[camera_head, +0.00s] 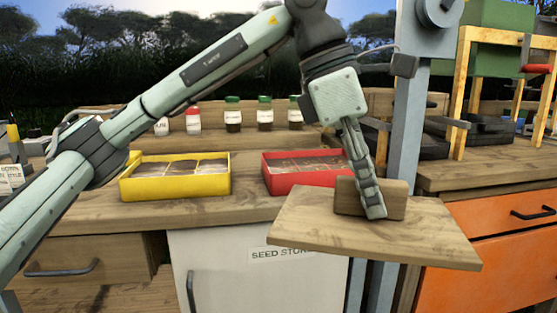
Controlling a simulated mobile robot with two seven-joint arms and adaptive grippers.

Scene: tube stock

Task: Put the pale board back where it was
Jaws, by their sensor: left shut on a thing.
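The pale board (310,225) is a flat wooden plate with a block-like wooden grip (397,203) standing on its top face. It is in the middle right of the head view, in front of the bench edge and above part of the white cabinet. My left gripper (374,208) reaches down from above and is shut on the grip. The board looks roughly level, and its left part overlaps the bench front in the picture. I cannot tell whether it touches the bench. My right gripper is not in view.
A yellow tray (124,189) and a red tray (290,184) with dark contents stand on the wooden bench (90,211). Several lidded jars (265,118) line the back. Below is a white cabinet (240,285) labelled for seed; orange drawers (490,235) stand at right.

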